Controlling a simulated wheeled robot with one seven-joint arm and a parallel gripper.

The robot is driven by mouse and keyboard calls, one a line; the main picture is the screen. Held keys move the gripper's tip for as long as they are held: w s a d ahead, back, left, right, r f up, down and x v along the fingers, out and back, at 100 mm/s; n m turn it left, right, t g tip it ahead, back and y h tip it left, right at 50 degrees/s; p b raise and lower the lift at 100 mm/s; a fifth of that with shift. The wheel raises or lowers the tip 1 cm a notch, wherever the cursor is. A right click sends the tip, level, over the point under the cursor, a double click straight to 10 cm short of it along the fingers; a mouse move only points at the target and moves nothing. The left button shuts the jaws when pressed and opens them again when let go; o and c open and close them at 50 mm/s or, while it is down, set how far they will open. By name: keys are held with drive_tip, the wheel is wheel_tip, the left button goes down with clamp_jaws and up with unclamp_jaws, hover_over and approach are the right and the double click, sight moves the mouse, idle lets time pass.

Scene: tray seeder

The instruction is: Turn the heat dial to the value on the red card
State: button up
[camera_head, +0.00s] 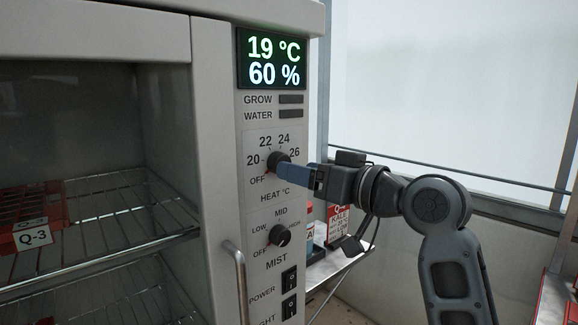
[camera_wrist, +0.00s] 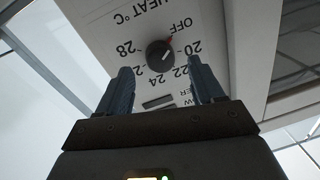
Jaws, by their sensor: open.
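The heat dial (camera_head: 279,160) is a round black knob on the cabinet's front panel, ringed by OFF and numbers from 20 up. In the wrist view the dial (camera_wrist: 160,54) appears upside down, its small red mark toward OFF. My gripper (camera_head: 280,172) is in front of the dial, its blue finger covering part of it in the head view. In the wrist view my gripper (camera_wrist: 160,76) is open, with the dial beyond and between the fingertips, not clasped.
The display (camera_head: 273,61) shows 19 °C and 60 %. Below the heat dial are the mist dial (camera_head: 279,236), the power switch (camera_head: 289,280) and a door handle (camera_head: 238,283). A red tray (camera_head: 58,213) labelled Q-3 lies on the cabinet's wire shelf. A narrow side shelf (camera_head: 337,263) stands right.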

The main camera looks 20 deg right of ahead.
sight(276, 157)
drive_tip(key=shift+x, duration=1.75)
drive_tip(key=c, duration=1.1)
drive_tip(key=shift+o, duration=0.2)
drive_tip(key=shift+m+p, duration=0.3)
drive_tip(key=shift+p, duration=0.15)
drive_tip(key=m+t+p, duration=0.1)
drive_tip(key=m+p, duration=0.6)
drive_tip(key=m, duration=0.2)
drive_tip(key=shift+a, duration=0.1)
drive_tip(key=shift+m, duration=0.4)
